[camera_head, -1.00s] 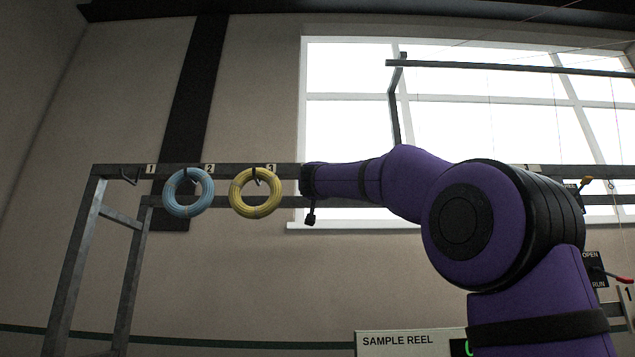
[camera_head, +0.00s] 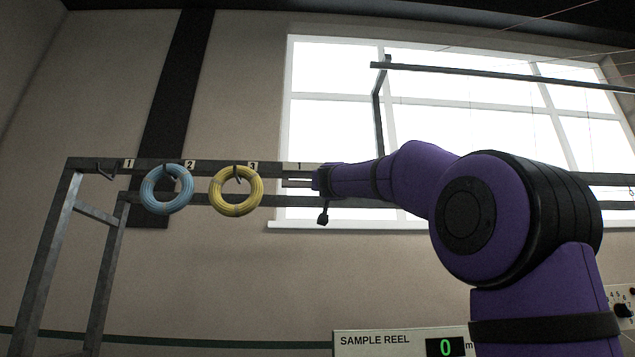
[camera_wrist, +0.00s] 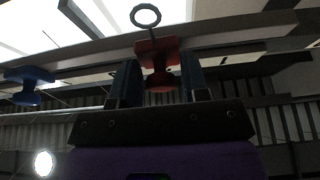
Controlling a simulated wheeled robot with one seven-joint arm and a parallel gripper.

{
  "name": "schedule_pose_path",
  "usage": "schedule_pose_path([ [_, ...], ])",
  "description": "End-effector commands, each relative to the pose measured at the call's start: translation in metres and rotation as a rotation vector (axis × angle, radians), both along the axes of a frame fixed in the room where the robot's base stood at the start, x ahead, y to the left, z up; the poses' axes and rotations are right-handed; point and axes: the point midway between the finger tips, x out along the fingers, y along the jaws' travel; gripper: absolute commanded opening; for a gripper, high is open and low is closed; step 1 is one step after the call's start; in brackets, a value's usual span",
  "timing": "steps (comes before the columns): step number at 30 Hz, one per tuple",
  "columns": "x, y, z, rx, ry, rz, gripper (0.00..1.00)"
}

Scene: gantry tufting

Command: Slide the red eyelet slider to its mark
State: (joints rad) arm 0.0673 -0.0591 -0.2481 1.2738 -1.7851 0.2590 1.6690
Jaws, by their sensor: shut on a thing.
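The red eyelet slider (camera_wrist: 158,55) shows in the wrist view, with a grey ring on a stem at its top. It sits at a grey rail (camera_wrist: 220,38). My gripper (camera_wrist: 158,82) is shut on the slider, one dark finger on each side of it. In the head view my purple arm reaches to the rail at the middle, and my gripper (camera_head: 318,181) shows only in small part there. The slider is hidden in that view. I cannot make out the slider's mark.
A blue slider (camera_wrist: 28,84) is on the left in the wrist view. In the head view a blue coil (camera_head: 166,189) and a yellow coil (camera_head: 236,206) hang from the rail, left of my gripper. The sample reel box (camera_head: 385,343) stands below.

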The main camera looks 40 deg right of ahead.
Motion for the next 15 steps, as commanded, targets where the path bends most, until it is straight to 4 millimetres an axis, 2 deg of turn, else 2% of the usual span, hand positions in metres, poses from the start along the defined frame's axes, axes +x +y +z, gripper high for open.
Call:
schedule_pose_path([
  [5,0.0004,0.0006,-0.0002,0.000,0.000,0.001,0.00],
  [6,0.0004,0.0007,-0.0002,0.000,0.000,0.001,0.46],
  [7,0.0004,0.0007,-0.0002,0.000,0.000,0.001,0.49],
  [15,0.0002,0.0012,-0.0003,0.000,0.000,0.001,0.49],
])
